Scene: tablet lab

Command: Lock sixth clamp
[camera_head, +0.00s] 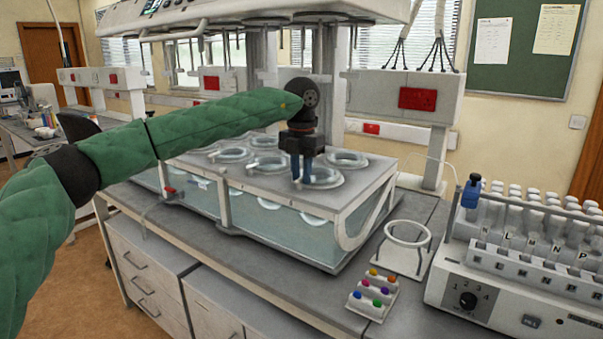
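A dissolution bath (262,183) with a white top plate and clear walls stands on the grey bench, holding several round vessels under the plate. My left arm, in a green sleeve, reaches in from the left. My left gripper (302,176) points down over the front right vessel (324,180), with its fingertips at or just above the vessel's rim. The two dark fingers look close together; whether they are shut or hold a clamp is too small to tell. No separate clamp can be made out, as the gripper covers part of that rim. My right gripper is not in view.
The tester's upper head (255,14) hangs above the bath. At right are a white ring stand (407,243), a small rack with coloured caps (372,294) and a tube-rack machine (500,285). A strip of bench front right is bare.

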